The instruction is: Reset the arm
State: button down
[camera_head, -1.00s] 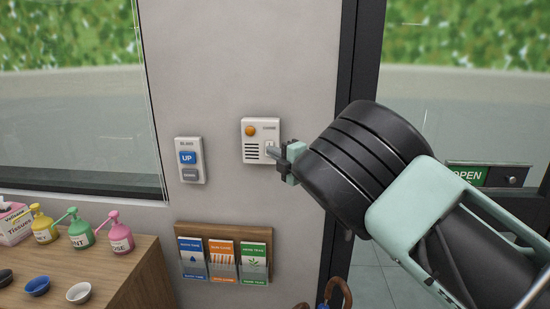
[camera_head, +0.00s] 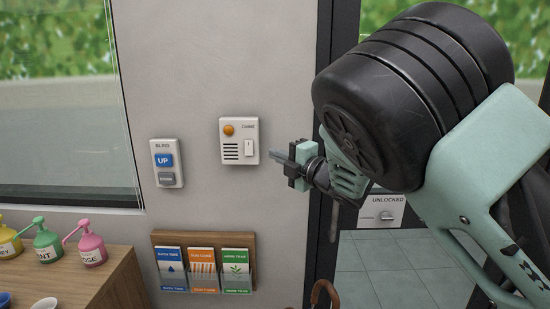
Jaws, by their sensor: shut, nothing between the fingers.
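My gripper (camera_head: 274,155) is at the middle of the picture, pointing left, with its fingers shut and empty. Its fingertips are just right of the white chime box (camera_head: 239,141) on the wall and look apart from it. The chime box has an orange round lamp, a dark slotted grille and a white rocker switch, all uncovered. My arm fills the right side and hides part of the door.
A blind control (camera_head: 166,163) with UP and DOWN buttons is on the wall at left. A leaflet rack (camera_head: 205,263) hangs below. A wooden counter (camera_head: 105,285) with pump bottles is at lower left. A door lock plate (camera_head: 381,212) reads UNLOCKED. An umbrella handle (camera_head: 325,290) shows at the bottom.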

jog(key=s+d+f+m+g+h+b, duration=0.1)
jog(key=s+d+f+m+g+h, duration=0.2)
jog(key=f+m, duration=0.35)
jog(key=s+d+f+m+h+b, duration=0.2)
jog(key=s+d+f+m+h, duration=0.3)
jog(key=m, duration=0.3)
jog(key=s+d+f+m+g+h+b, duration=0.1)
jog(key=s+g, duration=0.4)
jog(key=s, duration=1.3)
jog(key=s+d+f+m+g+h+b, duration=0.1)
jog(key=s+d+f+m+g+h, duration=0.1)
jog(key=s, duration=1.5)
notch_tip(320, 180, down, 2)
jog(key=m+g+h, duration=0.1)
jog(key=m+g, duration=0.1)
jog(key=g, duration=0.1)
jog(key=shift+s+d+g, duration=0.25)
jog(key=shift+s+g, duration=0.15)
